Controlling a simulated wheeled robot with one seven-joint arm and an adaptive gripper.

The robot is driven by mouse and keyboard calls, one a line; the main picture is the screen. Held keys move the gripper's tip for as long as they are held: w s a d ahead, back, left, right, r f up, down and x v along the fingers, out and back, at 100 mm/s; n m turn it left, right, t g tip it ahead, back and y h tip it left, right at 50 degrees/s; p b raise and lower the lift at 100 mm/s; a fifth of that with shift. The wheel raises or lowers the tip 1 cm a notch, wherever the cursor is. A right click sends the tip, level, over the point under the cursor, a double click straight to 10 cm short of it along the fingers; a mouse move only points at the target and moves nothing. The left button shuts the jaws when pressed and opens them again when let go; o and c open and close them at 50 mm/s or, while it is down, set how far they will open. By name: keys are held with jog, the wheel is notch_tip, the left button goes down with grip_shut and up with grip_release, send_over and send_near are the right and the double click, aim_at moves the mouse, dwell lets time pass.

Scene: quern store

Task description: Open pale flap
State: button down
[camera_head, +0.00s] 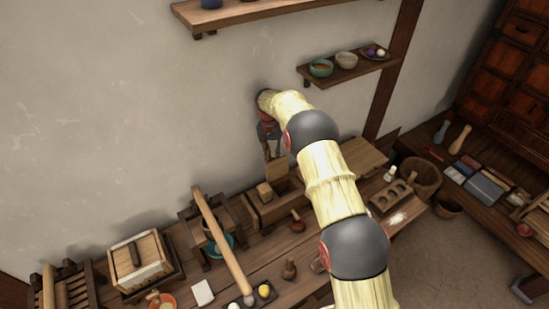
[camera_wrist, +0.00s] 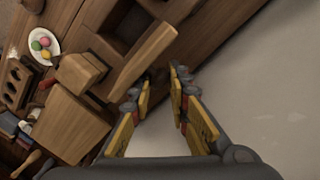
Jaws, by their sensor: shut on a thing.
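The pale flap (camera_head: 277,171) is a light wooden board standing up at the back of a wooden bin (camera_head: 266,213) on the bench. It also shows in the wrist view (camera_wrist: 144,62) as a slanted board. My gripper (camera_head: 270,152) is at the flap's upper edge near the wall, its jaws closed on it. In the wrist view my gripper's fingers (camera_wrist: 163,85) have yellow pads with a narrow gap between them. The exact contact is hard to see. The bin's dark inside (camera_wrist: 131,22) shows beside the flap.
A wooden block (camera_head: 264,192) sits at the bin's front. A long wooden handle (camera_head: 222,240) slants up at left. A shelf with bowls (camera_head: 345,68) hangs above right. The wall (camera_head: 120,120) is close behind.

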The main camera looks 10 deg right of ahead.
jog(key=shift+s+a+f, duration=0.1)
jog(key=shift+a+f, duration=0.35)
jog(key=c, duration=2.2)
grip_release()
jog(key=o, duration=0.3)
jog(key=shift+w+a+f, duration=0.1)
jog(key=shift+w+a, duration=0.1)
jog(key=shift+w, duration=0.05)
jog(key=shift+o, duration=1.4)
jog(key=shift+d+r, duration=0.1)
jog(key=shift+r, duration=0.1)
jog(key=shift+w+d+r, duration=0.1)
jog(key=shift+d+r, duration=0.05)
notch_tip(320, 180, up, 12)
jog(key=w, duration=0.1)
jog(key=shift+w+a+f, duration=0.2)
jog(key=shift+a, duration=0.2)
